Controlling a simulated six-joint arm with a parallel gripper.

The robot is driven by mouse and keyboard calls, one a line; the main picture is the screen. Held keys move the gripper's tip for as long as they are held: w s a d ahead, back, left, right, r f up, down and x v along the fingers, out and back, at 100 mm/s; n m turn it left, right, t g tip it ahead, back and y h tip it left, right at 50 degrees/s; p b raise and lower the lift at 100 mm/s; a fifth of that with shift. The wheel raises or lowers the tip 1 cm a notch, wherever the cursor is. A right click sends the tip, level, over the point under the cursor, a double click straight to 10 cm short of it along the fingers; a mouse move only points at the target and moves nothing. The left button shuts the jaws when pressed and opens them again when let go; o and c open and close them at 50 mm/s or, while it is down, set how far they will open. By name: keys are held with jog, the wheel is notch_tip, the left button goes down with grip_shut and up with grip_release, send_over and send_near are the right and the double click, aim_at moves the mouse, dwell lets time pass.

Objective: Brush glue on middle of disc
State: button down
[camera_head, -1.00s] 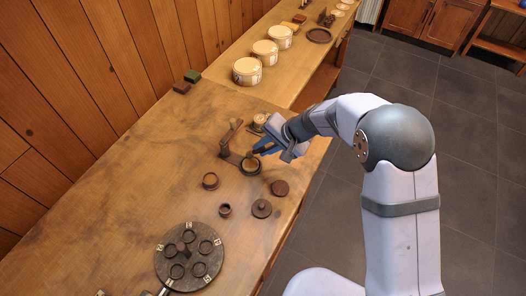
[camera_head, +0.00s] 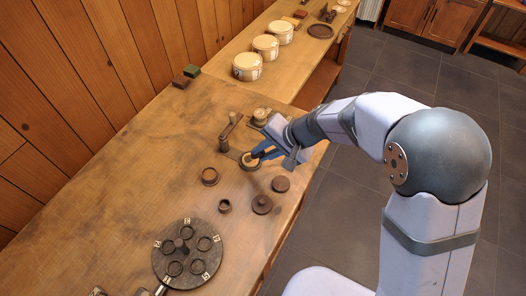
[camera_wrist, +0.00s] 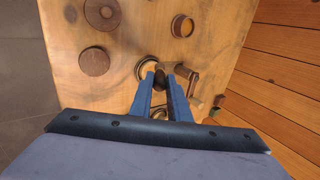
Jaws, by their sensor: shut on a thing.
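My gripper (camera_head: 258,155) has blue fingers, shown in the wrist view (camera_wrist: 160,80). They are shut on a dark slender thing (camera_wrist: 160,78), likely the brush, mostly hidden between them. Just below the fingertips a round pale disc (camera_head: 248,164) sits in a dark ring-shaped holder on the bench. In the wrist view the holder's rim (camera_wrist: 141,66) shows left of the fingertips. I cannot tell whether the bristles touch the disc, nor see any glue on it.
An upright post (camera_head: 224,143) with an arm stands beside the holder. A ring cup (camera_head: 209,176), a small cup (camera_head: 225,206), a knobbed lid (camera_head: 262,204) and a dark disc (camera_head: 281,184) lie nearer. A round rack (camera_head: 187,254) is in front. Drums (camera_head: 247,67) stand behind.

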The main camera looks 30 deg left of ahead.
jog(key=shift+r+p, duration=1.65)
jog(key=shift+r, duration=0.9)
jog(key=shift+w, duration=0.15)
jog(key=w+d+f+m+t+h, duration=0.1)
jog(key=w+d+m, duration=0.3)
jog(key=d, duration=0.6)
jog(key=w+d+f+m+t, duration=0.1)
jog(key=w+d+t, duration=0.1)
jog(key=w+d, duration=0.65)
jog(key=w+d+f+m+t+h, duration=0.1)
jog(key=w+d+m, duration=0.25)
jog(key=d, duration=0.75)
jog(key=s+d+f, duration=0.1)
jog(key=s+d, duration=0.1)
jog(key=d, duration=0.4)
jog(key=s+d+f, duration=0.1)
jog(key=d+f, duration=0.1)
jog(key=d, duration=0.5)
jog(key=s+a+n+g+y, duration=0.2)
jog(key=s+a+n+g, duration=0.2)
jog(key=s+n, duration=0.3)
jog(key=shift+s+r+n, duration=0.35)
jog(key=shift+r+n, duration=0.1)
jog(key=shift+n, duration=0.3)
